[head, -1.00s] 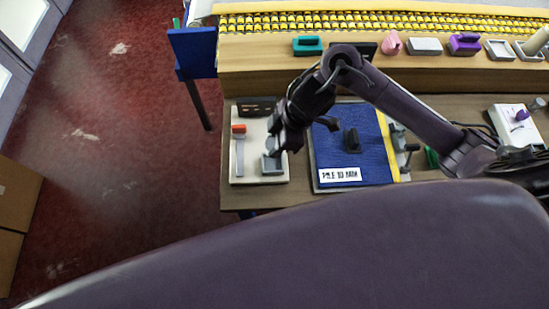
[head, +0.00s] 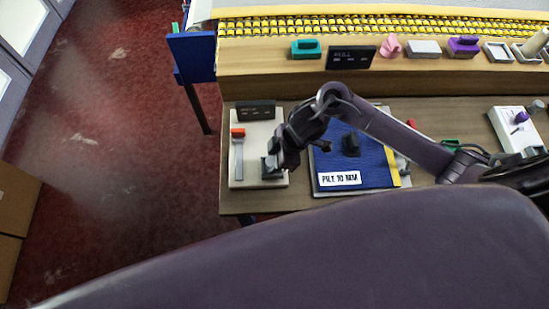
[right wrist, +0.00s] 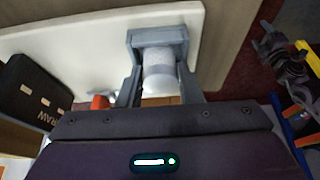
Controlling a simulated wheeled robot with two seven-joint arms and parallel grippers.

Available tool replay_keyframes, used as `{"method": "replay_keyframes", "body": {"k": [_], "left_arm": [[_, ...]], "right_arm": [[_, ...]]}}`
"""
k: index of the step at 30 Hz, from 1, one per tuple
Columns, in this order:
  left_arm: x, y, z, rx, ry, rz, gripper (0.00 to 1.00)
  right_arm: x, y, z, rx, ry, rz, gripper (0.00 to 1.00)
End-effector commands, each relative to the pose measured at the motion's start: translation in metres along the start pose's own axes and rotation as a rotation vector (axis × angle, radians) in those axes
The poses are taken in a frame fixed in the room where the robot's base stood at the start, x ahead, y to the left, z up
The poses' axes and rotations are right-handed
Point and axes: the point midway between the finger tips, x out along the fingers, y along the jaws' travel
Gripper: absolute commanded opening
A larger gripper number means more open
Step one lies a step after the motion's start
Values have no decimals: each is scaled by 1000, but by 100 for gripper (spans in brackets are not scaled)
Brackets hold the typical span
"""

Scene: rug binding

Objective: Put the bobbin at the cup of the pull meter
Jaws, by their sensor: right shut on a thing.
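The pull meter is a pale board (head: 250,165) at the left of the bench, with an orange-topped lever (head: 238,133) and a black display (head: 256,109). Its grey cup (right wrist: 157,37) shows as a squared bracket in the right wrist view. The bobbin (right wrist: 160,76), a whitish cylinder, is between the fingers of my right gripper (right wrist: 160,92), with its far end at the cup's opening. Whether it is fully seated I cannot tell. In the head view my right gripper (head: 273,165) is low over the cup and hides the bobbin.
A blue mat (head: 365,160) with a dark handled block (head: 350,144) lies just right of the pull meter. A wooden ledge (head: 300,77) behind carries several small items. A white box with knobs (head: 510,128) stands at the right. The floor left of the bench is open.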

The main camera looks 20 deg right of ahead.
Motion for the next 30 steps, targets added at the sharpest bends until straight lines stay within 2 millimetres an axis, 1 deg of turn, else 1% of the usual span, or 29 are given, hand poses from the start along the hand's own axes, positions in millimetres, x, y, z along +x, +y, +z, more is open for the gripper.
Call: {"method": "replay_keyframes", "body": {"k": [1,5,12,16,20,27,30], "left_arm": [[0,0,0,0,0,0,72],[0,0,0,0,0,0,72],[0,0,0,0,0,0,72],[-1,0,0,0,0,0,72],[0,-1,0,-1,0,-1,72],[2,-3,1,-2,-1,-3,72],[3,-3,1,-2,-1,-3,72]], "right_arm": [[1,0,0,0,0,0,36],[0,0,0,0,0,-1,54],[0,0,0,0,0,0,54],[-9,1,-1,-1,0,2,54],[-31,1,0,-3,-1,5,54],[-83,2,0,-4,-1,6,54],[-100,1,0,-3,-2,4,54]]}}
